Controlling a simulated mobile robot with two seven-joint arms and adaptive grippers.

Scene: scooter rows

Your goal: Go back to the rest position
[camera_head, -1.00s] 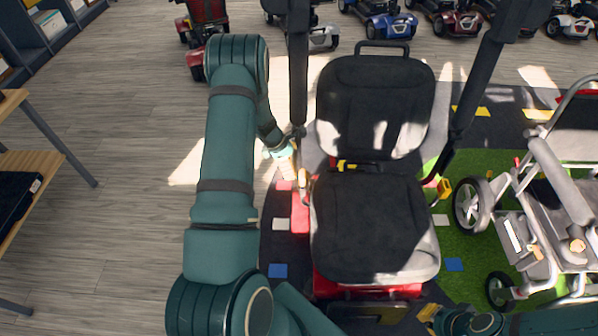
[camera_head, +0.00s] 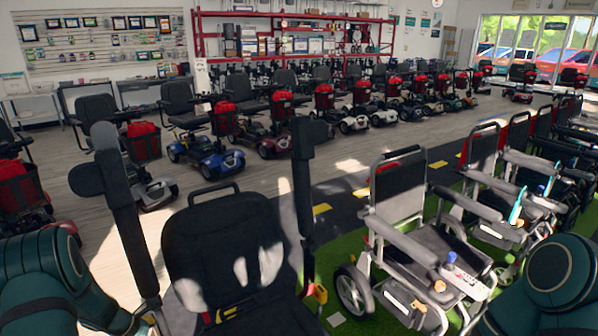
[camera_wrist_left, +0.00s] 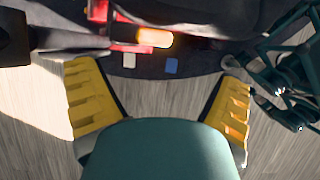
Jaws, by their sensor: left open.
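My left arm (camera_head: 45,285) shows at the lower left of the head view, bent, with teal links; its gripper is out of that view. In the left wrist view my left gripper (camera_wrist_left: 158,75) has its two yellow fingers spread wide, with nothing between them. My right arm (camera_head: 550,285) shows at the lower right of the head view; its gripper is out of the picture. The black scooter seat (camera_head: 225,245) stands between my arms, with its two armrests raised.
A grey wheelchair (camera_head: 415,235) stands right of the seat on green flooring, with more wheelchairs (camera_head: 500,170) behind it. A row of scooters (camera_head: 205,150) crosses the middle. A red shelf rack (camera_head: 290,40) is behind. Wooden floor (camera_head: 110,240) shows between them.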

